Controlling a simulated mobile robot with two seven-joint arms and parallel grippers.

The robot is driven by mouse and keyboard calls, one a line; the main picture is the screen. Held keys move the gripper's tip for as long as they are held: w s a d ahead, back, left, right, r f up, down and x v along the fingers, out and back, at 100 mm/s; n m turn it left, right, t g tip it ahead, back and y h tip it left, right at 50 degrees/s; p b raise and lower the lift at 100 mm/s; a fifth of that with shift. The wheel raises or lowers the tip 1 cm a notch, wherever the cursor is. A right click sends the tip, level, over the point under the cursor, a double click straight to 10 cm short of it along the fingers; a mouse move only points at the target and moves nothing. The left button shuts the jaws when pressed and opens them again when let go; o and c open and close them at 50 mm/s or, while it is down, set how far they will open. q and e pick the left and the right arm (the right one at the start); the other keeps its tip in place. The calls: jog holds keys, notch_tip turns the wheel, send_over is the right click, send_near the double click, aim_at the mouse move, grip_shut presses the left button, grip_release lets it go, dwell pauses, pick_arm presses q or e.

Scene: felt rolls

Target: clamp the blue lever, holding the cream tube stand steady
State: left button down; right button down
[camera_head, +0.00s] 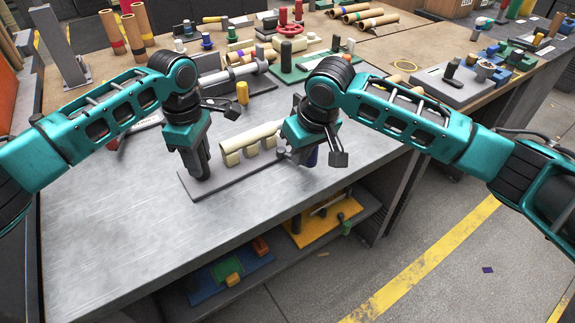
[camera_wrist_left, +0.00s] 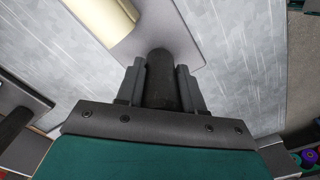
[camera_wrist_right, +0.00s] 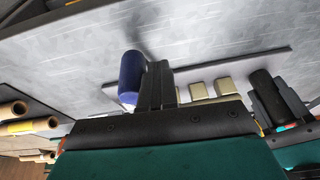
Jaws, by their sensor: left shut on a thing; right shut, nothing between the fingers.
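The cream tube stand has a cream tube (camera_head: 250,139) on cream blocks, over a flat grey base (camera_head: 232,174) on the metal table. My left gripper (camera_head: 200,168) is shut on the dark upright post at the base's left end; the post (camera_wrist_left: 160,80) shows between its fingers in the left wrist view. The blue lever (camera_wrist_right: 131,76) has a rounded blue handle, near the stand's other end. My right gripper (camera_wrist_right: 155,84) is shut and empty right beside the handle; I cannot tell whether they touch. In the head view the lever (camera_head: 312,158) is mostly hidden behind the right gripper.
A yellow peg (camera_head: 242,93) and a grey cylinder fixture (camera_head: 232,75) stand behind the stand. The table front is clear. A lower shelf holds a yellow board (camera_head: 322,228).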

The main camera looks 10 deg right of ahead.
pick_arm(q)
jog(key=shift+f, duration=0.2)
pick_arm(e)
notch_tip(320, 180, up, 7)
jog(key=a, duration=0.1)
jog(key=shift+s, duration=0.3)
dwell(0.7)
pick_arm(q)
jog(key=c, duration=0.6)
grip_release()
jog(key=shift+r, duration=0.1)
jog(key=shift+o, duration=0.3)
jog(key=o, duration=0.5)
jog(key=shift+o, duration=0.2)
